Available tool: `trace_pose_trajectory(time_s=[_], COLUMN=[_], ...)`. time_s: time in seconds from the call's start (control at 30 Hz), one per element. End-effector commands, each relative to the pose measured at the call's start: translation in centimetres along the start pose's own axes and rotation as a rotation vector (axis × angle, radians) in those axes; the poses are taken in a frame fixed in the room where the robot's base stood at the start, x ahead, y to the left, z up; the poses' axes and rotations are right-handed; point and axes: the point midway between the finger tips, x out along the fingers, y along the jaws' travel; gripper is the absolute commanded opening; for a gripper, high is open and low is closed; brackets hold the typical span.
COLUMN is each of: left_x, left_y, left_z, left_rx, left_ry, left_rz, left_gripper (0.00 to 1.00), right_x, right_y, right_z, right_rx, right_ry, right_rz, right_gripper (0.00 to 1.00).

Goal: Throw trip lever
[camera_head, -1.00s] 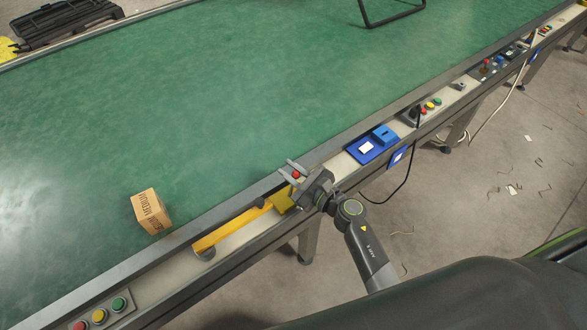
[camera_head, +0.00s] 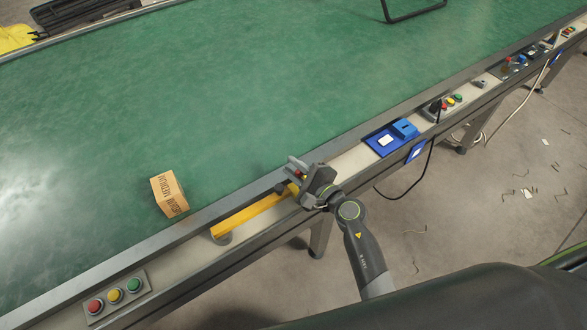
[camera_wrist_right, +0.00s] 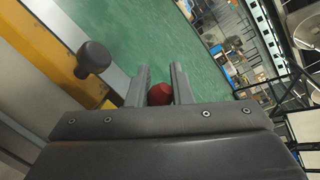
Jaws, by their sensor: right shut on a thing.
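The yellow lever housing or bar (camera_head: 250,214) lies along the conveyor's near rail, with a dark round knob (camera_head: 281,188) beside it. The dark knob (camera_wrist_right: 93,60) also shows at the left of the right wrist view, apart from the fingers. My right gripper (camera_head: 297,172) is over the right end of the yellow part. It is shut on a red knob (camera_wrist_right: 160,94), which shows between the fingers in the wrist view. Whatever stem carries the red knob is hidden by the gripper. My left gripper is not in view.
A cardboard box (camera_head: 169,194) sits on the green conveyor belt (camera_head: 230,90). A button panel (camera_head: 115,297) is at the rail's lower left. A blue device (camera_head: 390,137) and more controls line the rail to the right. A cable hangs below.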

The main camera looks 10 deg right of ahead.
Motion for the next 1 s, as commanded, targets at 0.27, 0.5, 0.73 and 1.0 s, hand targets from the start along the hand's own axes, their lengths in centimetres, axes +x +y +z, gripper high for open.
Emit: trace_pose_trajectory(time_s=[0.27, 0.5, 0.73, 1.0], left_x=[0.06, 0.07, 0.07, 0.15], left_y=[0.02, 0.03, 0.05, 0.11], left_z=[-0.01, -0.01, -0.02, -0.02], left_rx=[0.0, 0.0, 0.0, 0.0], left_ry=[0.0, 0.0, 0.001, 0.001], left_rz=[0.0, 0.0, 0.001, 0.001], left_gripper=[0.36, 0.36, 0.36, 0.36], right_x=[-0.02, -0.02, 0.0, -0.56], right_y=[0.03, 0.08, 0.07, 0.11], right_z=[-0.1, -0.1, -0.06, -0.1], right_rx=[-0.02, -0.019, -0.016, -0.014], right_ry=[0.004, 0.004, 0.003, 0.003], right_rz=[0.001, 0.002, 0.002, 0.002], right_gripper=[0.0, 0.25, 0.41, 0.41])
